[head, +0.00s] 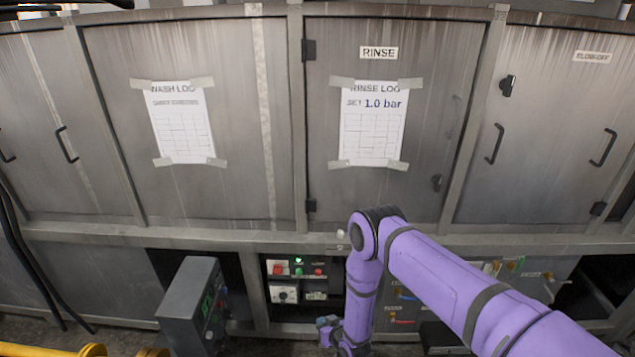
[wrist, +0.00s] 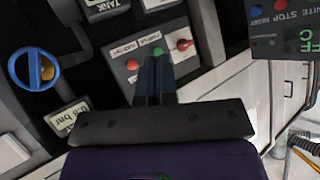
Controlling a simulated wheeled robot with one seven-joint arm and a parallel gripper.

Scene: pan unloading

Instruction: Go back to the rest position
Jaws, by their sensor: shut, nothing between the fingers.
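My gripper (wrist: 156,66) shows in the wrist view with its dark fingers together and nothing between them. The fingertips are in front of a grey button panel (wrist: 122,62) with red and green buttons and a red switch (wrist: 184,44); I cannot tell whether they touch it. In the head view my purple arm reaches in from the lower right and bends down at the elbow. Its wrist end is low, in front of the machine's lower bay, where the fingers are hard to make out.
A grey control box (head: 186,302) stands left of my arm. The head view shows the small control panel (head: 298,269) beside my forearm. Closed steel doors with a rinse log (head: 372,130) are behind. A blue knob (wrist: 36,68) is at left in the wrist view. Yellow piping (head: 90,351) is at lower left.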

